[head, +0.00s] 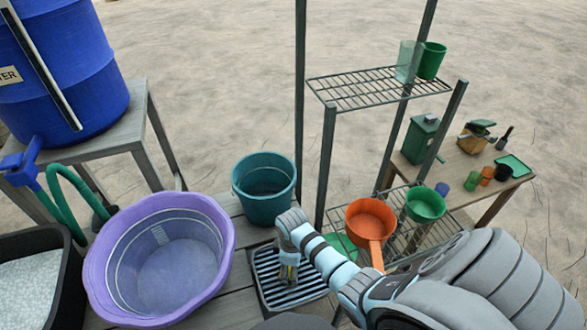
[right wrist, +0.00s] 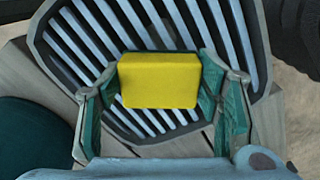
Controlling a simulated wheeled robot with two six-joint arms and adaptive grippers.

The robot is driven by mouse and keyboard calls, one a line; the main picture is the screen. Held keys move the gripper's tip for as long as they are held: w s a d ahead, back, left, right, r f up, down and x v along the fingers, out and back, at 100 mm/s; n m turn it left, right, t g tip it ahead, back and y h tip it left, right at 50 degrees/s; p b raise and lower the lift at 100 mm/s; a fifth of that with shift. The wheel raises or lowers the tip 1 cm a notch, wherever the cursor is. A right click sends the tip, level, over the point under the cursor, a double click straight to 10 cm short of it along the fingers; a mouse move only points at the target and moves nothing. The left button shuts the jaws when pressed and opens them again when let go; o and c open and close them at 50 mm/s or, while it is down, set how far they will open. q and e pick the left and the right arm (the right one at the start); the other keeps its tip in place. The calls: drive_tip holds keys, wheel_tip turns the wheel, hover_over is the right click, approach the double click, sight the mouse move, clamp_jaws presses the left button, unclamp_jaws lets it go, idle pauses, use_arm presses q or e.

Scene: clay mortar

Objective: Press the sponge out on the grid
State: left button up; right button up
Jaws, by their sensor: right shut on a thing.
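The yellow sponge (right wrist: 160,80) is between the fingers of my right gripper (right wrist: 162,100) in the right wrist view, with a finger at each side. My right gripper (head: 288,272) is shut on it and points down over the grid (head: 308,290) in the head view, where the hand hides most of the sponge. The grid, pale bars in a dark frame, also lies behind the sponge in the right wrist view (right wrist: 85,45). I cannot tell whether the sponge touches the bars. My left gripper is not in view.
A teal bucket (head: 264,190) stands just behind the grid, and a purple basin (head: 225,250) to its left. A wire shelf with an orange pot (head: 370,217) and a green bucket (head: 425,204) is close on the right. A blue barrel (head: 65,70) stands at the far left.

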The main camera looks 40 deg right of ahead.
drive_tip(key=shift+a, duration=0.1)
drive_tip(key=shift+f+p, duration=0.15)
drive_tip(key=shift+p, duration=0.15)
idle(1.1)
drive_tip(key=shift+s, duration=0.1)
wheel_tip(320, 180, up, 5)
drive_tip(key=p, duration=0.4)
drive_tip(key=shift+f+p, duration=0.1)
drive_tip(key=shift+p, duration=0.2)
drive_tip(key=shift+r, duration=1.15)
